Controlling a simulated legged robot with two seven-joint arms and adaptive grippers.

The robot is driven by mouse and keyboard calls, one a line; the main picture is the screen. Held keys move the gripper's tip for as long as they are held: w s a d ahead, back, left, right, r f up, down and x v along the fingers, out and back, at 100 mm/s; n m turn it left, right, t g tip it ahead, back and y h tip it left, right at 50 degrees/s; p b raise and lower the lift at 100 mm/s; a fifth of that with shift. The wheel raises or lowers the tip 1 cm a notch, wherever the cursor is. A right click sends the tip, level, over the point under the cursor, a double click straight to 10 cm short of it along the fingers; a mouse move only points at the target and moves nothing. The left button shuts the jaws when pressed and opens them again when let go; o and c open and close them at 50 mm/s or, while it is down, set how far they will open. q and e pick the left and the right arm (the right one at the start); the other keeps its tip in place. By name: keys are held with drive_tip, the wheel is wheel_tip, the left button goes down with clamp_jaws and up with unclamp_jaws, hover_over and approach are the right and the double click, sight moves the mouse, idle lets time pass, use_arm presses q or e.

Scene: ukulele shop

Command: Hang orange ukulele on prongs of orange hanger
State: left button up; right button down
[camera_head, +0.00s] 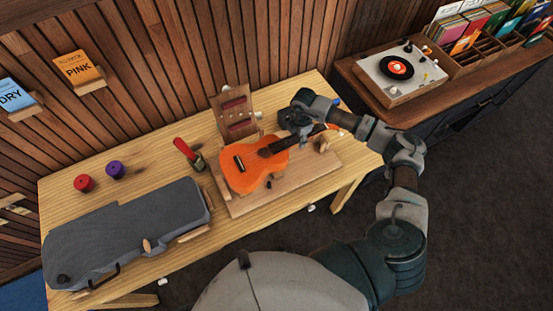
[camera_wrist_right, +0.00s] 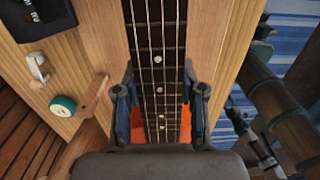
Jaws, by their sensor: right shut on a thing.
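The orange ukulele (camera_head: 250,172) rests over a wooden board on the table, body to the left and neck to the upper right. My right gripper (camera_head: 303,132) is shut on its neck, partly hiding it. In the right wrist view the dark fretboard (camera_wrist_right: 157,60) with its strings runs between the two fingers of my right gripper (camera_wrist_right: 158,110), and a little orange body shows behind them. My left gripper is not in view.
A grey case (camera_head: 130,232) lies at the table's left. Red (camera_head: 84,183) and purple (camera_head: 115,169) round items and a red-handled tool (camera_head: 184,148) stand behind. A turntable (camera_head: 400,70) sits at the right.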

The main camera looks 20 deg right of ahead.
drive_tip(key=shift+r, duration=0.25)
drive_tip(key=shift+r+p, duration=1.9)
drive_tip(key=shift+r, duration=0.6)
drive_tip(key=shift+f, duration=0.1)
